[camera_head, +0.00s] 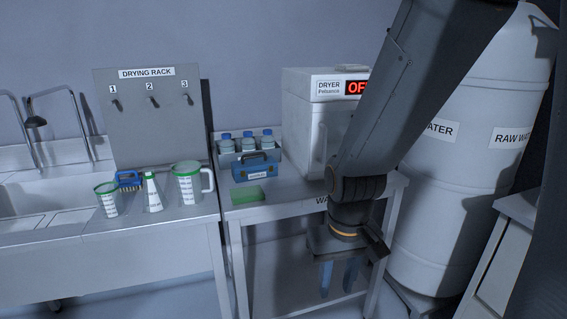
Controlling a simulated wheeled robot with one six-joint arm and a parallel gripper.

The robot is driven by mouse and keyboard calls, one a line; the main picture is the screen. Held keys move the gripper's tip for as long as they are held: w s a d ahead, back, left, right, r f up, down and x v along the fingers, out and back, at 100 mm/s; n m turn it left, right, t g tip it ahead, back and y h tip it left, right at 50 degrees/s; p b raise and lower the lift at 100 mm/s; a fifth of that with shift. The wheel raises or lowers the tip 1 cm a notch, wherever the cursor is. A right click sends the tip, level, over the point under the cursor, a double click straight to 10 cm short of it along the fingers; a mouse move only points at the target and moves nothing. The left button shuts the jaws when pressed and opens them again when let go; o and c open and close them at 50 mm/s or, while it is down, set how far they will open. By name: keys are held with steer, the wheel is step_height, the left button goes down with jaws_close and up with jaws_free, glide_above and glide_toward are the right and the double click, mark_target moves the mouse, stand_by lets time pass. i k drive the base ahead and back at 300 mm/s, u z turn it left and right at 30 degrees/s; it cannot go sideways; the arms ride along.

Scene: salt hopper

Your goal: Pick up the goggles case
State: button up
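The blue case (255,171) with a dark handle and a small white label, which I take for the goggles case, stands on the metal table (290,207). The label is too small to read surely. It stands in front of blue-capped bottles and behind a green block. My gripper (338,283) points down at the table's front right, below and to the right of the case and well apart from it. Its two fingers are apart, with nothing seen between them.
Blue-capped bottles (247,144) stand behind the case, and a green block (248,195) lies before it. The white dryer (309,115) stands to its right. Measuring vessels (188,186) stand on the left counter.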

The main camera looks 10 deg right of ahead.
mark_target(243, 170)
steer(key=z, duration=0.15)
steer(key=i, duration=0.6)
steer(key=u, duration=0.65)
steer(key=i, duration=0.85)
steer(key=u, duration=0.1)
